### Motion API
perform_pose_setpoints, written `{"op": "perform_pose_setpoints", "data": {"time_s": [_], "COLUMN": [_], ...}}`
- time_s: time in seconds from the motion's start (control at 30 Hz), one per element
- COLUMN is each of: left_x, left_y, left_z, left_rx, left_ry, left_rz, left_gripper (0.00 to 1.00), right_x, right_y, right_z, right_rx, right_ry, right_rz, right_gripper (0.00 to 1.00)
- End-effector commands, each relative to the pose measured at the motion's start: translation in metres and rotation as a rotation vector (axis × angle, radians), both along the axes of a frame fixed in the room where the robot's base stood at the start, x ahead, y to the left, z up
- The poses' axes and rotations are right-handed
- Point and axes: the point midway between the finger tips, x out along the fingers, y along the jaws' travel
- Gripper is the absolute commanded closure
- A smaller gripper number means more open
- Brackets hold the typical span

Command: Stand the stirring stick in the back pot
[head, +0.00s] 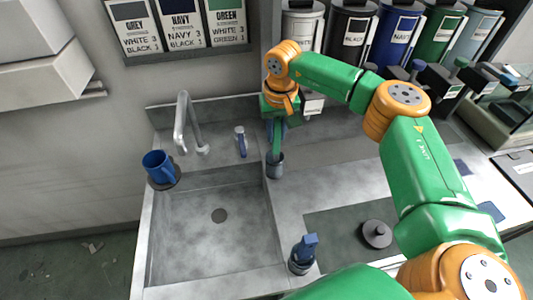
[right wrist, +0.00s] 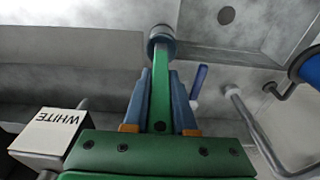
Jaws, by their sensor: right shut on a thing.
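My right gripper (head: 277,131) is shut on the green stirring stick (head: 276,146) above the back pot, a small grey pot (head: 275,170) by the sink's right edge. The stick hangs close to upright. In the right wrist view the stick (right wrist: 161,85) runs between the blue fingers (right wrist: 160,105) to the grey pot (right wrist: 161,34). Its far end seems to be inside the pot's mouth, but how deep is hidden. A second small pot (head: 299,266) with a blue thing in it stands at the front. My left gripper is out of view.
A sink basin (head: 210,230) with a tap (head: 183,120) lies left of the back pot. A blue mug (head: 158,167) stands on the left rim. A blue-handled item (head: 240,142) is behind the sink. Labelled canisters (head: 349,38) line the back. A dark round lid (head: 376,233) lies right.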

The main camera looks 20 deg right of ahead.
Motion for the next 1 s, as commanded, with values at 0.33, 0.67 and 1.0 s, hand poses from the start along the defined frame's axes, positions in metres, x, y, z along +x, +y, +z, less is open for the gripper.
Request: {"op": "perform_pose_setpoints", "data": {"time_s": [0.33,0.67,1.0], "left_x": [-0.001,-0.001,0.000], "left_y": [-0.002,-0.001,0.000], "left_z": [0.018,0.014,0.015], "left_rx": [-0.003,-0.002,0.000], "left_ry": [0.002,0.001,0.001], "left_rz": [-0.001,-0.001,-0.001], "left_gripper": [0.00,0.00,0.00], "right_x": [0.000,0.000,0.000], "right_y": [0.000,0.000,0.000], "right_z": [-0.054,-0.058,-0.057], "right_rx": [0.001,0.001,0.001], "right_ry": [-0.001,-0.001,-0.001], "right_rz": [-0.001,-0.001,-0.001], "right_gripper": [1.00,0.68,0.46]}}
